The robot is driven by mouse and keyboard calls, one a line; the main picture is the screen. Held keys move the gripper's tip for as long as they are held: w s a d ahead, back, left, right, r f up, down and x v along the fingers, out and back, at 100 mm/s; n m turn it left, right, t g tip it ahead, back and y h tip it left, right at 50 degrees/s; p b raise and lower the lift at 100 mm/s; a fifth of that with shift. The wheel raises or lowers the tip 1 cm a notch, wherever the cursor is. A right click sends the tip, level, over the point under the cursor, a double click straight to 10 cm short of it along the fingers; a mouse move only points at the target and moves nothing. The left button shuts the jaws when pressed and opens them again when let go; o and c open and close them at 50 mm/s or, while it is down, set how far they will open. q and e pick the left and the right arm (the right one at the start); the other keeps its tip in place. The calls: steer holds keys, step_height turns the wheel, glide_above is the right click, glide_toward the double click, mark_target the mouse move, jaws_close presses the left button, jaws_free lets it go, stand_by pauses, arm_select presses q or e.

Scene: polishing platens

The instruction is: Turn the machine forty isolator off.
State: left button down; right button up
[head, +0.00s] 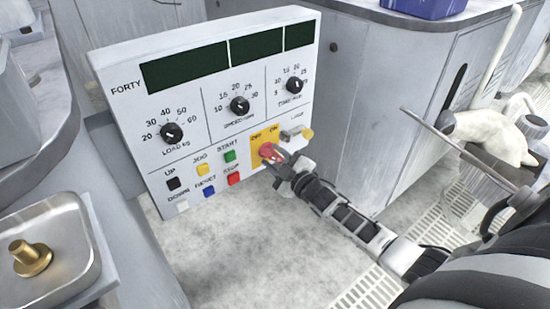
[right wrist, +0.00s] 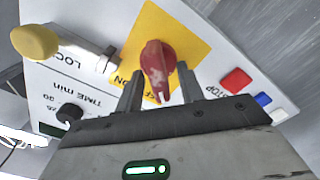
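The isolator is a red rotary knob (head: 267,151) on a yellow plate (head: 256,142) at the lower right of the panel marked FORTY (head: 190,110). The plate carries OFF and ON labels. In the right wrist view the red knob (right wrist: 152,58) sits in front of my right gripper (right wrist: 158,72), its narrow end pointing toward the partly covered label beside ON. The two fingers are apart, one on each side of the knob, with no clear grip on it. The right gripper (head: 279,167) reaches the knob from the lower right in the head view. My left gripper is not in view.
A lock arm with a yellow end (right wrist: 35,42) stands beside the knob. The red STOP button (head: 234,179) and other coloured buttons lie to its left. Dials sit above. A metal tray (head: 85,235) with a brass piece is at lower left.

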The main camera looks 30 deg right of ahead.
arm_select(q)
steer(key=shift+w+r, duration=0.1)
arm_select(e)
steer(key=shift+s, duration=0.15)
